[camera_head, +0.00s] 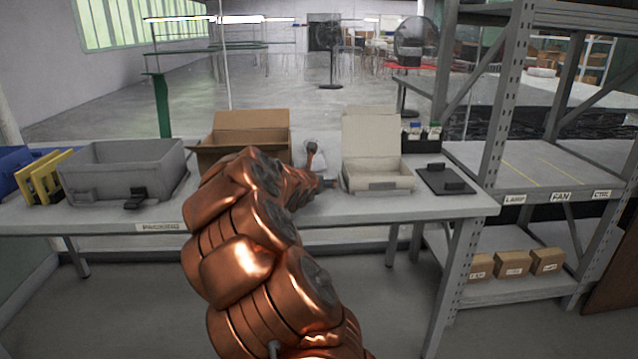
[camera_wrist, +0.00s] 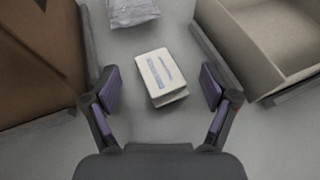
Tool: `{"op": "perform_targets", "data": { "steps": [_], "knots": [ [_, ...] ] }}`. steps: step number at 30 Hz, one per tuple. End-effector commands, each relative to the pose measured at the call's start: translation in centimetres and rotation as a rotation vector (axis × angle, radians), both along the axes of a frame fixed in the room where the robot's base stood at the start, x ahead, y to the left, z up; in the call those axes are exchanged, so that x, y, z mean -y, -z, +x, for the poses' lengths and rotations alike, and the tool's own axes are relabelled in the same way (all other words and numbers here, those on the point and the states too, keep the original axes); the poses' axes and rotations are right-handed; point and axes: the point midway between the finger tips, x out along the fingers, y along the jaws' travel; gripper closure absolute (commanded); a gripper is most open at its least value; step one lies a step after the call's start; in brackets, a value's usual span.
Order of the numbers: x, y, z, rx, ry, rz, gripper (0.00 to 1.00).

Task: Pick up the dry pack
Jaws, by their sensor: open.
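A small cream pack with blue print (camera_wrist: 160,72), which looks like the dry pack, lies on the grey table in the wrist view. A second pale edge shows under its near side. My gripper (camera_wrist: 160,86) is open, with one finger on each side of the pack and a gap on both sides. I cannot tell how high the fingers are above the table. In the head view my copper arm hides the pack, and my gripper (camera_head: 322,182) is over the table between two boxes.
A brown open carton (camera_head: 250,136) stands left of my gripper and a cream open box (camera_head: 372,128) stands right. A silvery bag (camera_wrist: 132,10) lies beyond the pack. A grey bin (camera_head: 128,160) is farther left, a dark flat pad (camera_head: 446,181) at right.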

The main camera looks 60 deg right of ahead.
Motion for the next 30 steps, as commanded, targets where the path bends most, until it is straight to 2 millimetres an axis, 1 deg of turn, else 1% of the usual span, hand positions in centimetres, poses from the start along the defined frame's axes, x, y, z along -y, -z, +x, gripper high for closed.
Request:
{"op": "perform_targets", "data": {
  "steps": [4,11,27,28,30],
  "knots": [
    [0.56,0.38,0.15,0.000,0.001,0.002,0.15],
    [0.59,0.37,0.16,0.000,0.001,0.001,0.15],
    [0.58,0.33,0.17,0.001,0.000,0.001,0.70],
    [0.58,0.33,0.17,0.001,0.000,0.001,0.73],
    [0.58,0.33,0.17,0.001,0.000,0.001,0.74]
  ]
}}
